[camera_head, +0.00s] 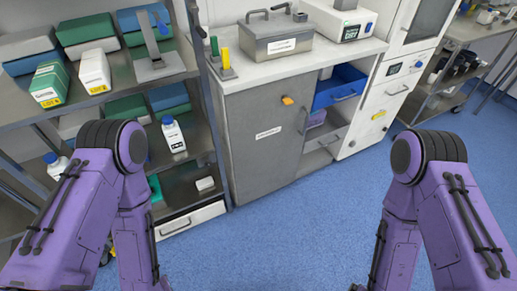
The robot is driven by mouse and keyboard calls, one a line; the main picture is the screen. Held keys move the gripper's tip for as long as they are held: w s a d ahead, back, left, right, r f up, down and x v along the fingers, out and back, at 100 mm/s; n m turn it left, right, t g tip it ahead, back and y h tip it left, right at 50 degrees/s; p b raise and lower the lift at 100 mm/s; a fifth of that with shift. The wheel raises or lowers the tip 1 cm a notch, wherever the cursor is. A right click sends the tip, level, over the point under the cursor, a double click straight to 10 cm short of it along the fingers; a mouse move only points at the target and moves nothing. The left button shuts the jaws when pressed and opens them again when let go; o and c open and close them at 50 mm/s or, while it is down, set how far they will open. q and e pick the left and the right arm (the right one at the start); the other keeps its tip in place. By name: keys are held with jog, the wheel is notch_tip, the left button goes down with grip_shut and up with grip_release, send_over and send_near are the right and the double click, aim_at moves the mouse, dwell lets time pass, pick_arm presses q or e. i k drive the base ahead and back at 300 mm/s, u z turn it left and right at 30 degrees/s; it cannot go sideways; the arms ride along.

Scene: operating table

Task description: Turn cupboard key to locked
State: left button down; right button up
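The grey cupboard (262,150) stands under the white counter in the middle of the view, with its door shut. The small orange cupboard key (287,100) sits near the top of the door. Its exact angle is too small to tell. My two purple arms come in from the lower left and lower right, well short of the cupboard. Both grippers are below the picture edge and out of view.
A shelf rack (110,85) with boxes and bottles stands to the left. A metal box (275,37) sits on the counter (232,83). The blue floor (285,235) in front is clear.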

aim_at(287, 101)
jog(key=z, duration=0.55)
jog(key=k, duration=1.3)
jog(key=z, duration=0.9)
jog(key=i, duration=0.95)
jog(key=u, duration=0.55)
jog(key=i, duration=1)
jog(key=u, duration=0.75)
